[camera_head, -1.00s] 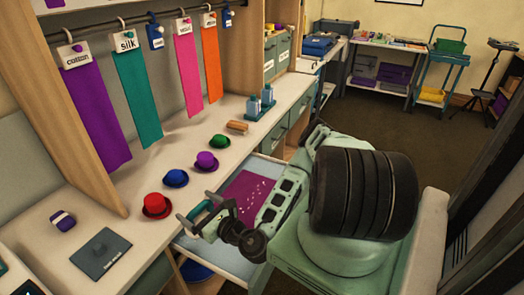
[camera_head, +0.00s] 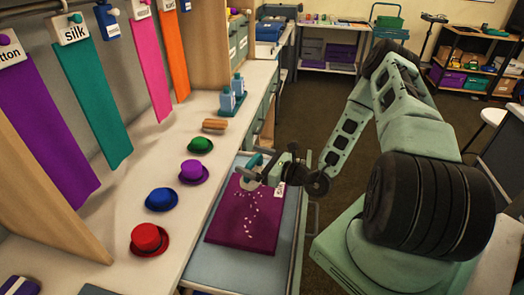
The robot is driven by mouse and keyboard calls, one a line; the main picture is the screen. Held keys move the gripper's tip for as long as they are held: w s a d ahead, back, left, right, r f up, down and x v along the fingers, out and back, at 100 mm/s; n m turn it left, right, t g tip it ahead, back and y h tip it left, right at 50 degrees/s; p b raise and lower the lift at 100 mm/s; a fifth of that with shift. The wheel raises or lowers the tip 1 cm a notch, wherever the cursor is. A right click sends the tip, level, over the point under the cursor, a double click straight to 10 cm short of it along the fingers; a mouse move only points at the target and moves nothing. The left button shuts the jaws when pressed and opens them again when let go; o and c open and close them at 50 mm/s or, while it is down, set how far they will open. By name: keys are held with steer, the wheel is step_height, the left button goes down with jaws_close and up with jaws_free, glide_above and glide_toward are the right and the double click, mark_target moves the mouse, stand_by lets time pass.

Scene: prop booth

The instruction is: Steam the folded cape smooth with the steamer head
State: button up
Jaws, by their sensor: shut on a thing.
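The folded cape (camera_head: 232,232) is a flat magenta square with a scatter of small pale marks down its middle. It lies in a pulled-out, grey-lined drawer (camera_head: 208,262) below the counter. My gripper (camera_head: 258,172) is over the cape's far part and is shut on the steamer head (camera_head: 247,183), which has a teal handle and a pale face. The steamer head is at the far end of the pale marks; I cannot tell whether it touches the cloth. A small white tag (camera_head: 279,188) with dark letters sits at the cape's far right, partly hidden by my gripper.
Red (camera_head: 149,240), blue (camera_head: 161,199), purple (camera_head: 192,172) and green (camera_head: 200,146) hats line the counter beside the drawer. Labelled cloth strips, one a teal silk strip (camera_head: 95,95), hang behind.

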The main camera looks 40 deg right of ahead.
mark_target(258, 166)
steer(key=d+n+y+b, duration=0.1)
steer(key=w+d+r+n+g+y+b, duration=0.1)
steer(key=d, duration=0.1)
steer(key=w+d+n+g+y+b, duration=0.1)
steer(key=y, duration=0.1)
steer(key=shift+w+d+r, duration=0.2)
steer(key=shift+w+r, duration=0.05)
steer(key=shift+r, duration=0.15)
steer(key=shift+w+d+f+b, duration=0.1)
steer(key=shift+f+b, duration=1.5)
steer(key=shift+b, duration=0.05)
steer(key=shift+d+f+b, duration=0.1)
steer(key=shift+f+b, duration=1.5)
steer(key=shift+s+a+r+p, duration=0.1)
steer(key=shift+s+a+p, duration=0.2)
steer(key=shift+s+a, duration=0.7)
steer(key=s+a+p, duration=0.2)
steer(key=s+a, duration=0.7)
steer(key=a, duration=0.4)
steer(key=shift+s, duration=0.35)
steer(key=shift+s, duration=0.1)
stand_by(0.8)
